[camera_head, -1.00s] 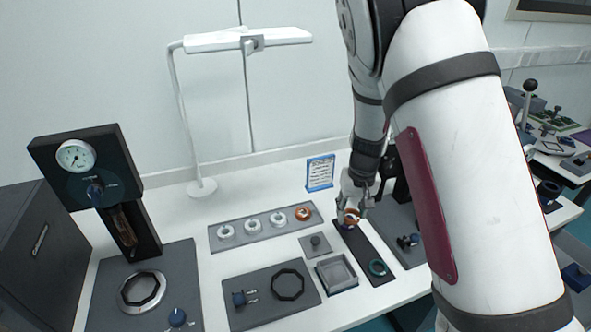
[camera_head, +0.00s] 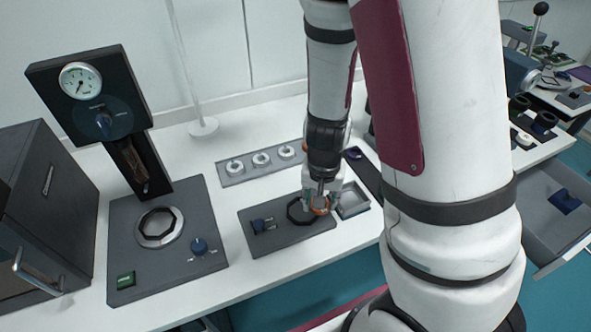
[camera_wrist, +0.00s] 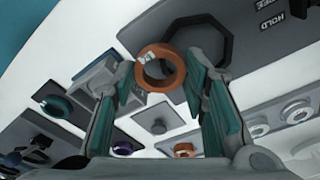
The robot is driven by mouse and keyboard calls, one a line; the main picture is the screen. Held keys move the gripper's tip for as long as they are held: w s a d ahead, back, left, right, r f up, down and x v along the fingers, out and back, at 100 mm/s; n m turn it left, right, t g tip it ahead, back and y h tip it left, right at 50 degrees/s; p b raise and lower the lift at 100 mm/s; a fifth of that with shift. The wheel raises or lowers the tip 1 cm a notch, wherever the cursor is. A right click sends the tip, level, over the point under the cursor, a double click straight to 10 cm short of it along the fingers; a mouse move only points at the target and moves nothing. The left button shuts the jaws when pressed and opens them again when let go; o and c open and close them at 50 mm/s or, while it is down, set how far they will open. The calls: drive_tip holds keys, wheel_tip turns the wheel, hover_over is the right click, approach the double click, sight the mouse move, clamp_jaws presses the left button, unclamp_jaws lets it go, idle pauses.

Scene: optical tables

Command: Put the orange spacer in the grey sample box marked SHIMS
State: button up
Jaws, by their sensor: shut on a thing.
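The orange spacer (camera_head: 320,209) is a ring held between the fingertips of my gripper (camera_head: 322,203). The wrist view also shows this orange spacer (camera_wrist: 160,88) pinched between the two teal finger pads of my gripper (camera_wrist: 162,75). In the head view it appears at the right end of the plate with the black octagon, just left of the open grey sample box (camera_head: 366,208). The grey box (camera_wrist: 91,80) shows partly behind the left finger in the wrist view. No SHIMS marking can be read.
The dark plate (camera_head: 285,238) carries a black octagonal ring and a blue knob. A purple ring (camera_head: 353,153) lies on a dark strip. A gauge stand (camera_head: 105,110) stands left.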

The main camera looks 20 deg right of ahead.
drive_tip(key=p, duration=0.1)
hover_over(299, 183)
drive_tip(key=shift+s+f, duration=0.1)
drive_tip(key=shift+f, duration=2.3)
drive_tip(key=shift+f, duration=0.1)
drive_tip(key=o, duration=1.1)
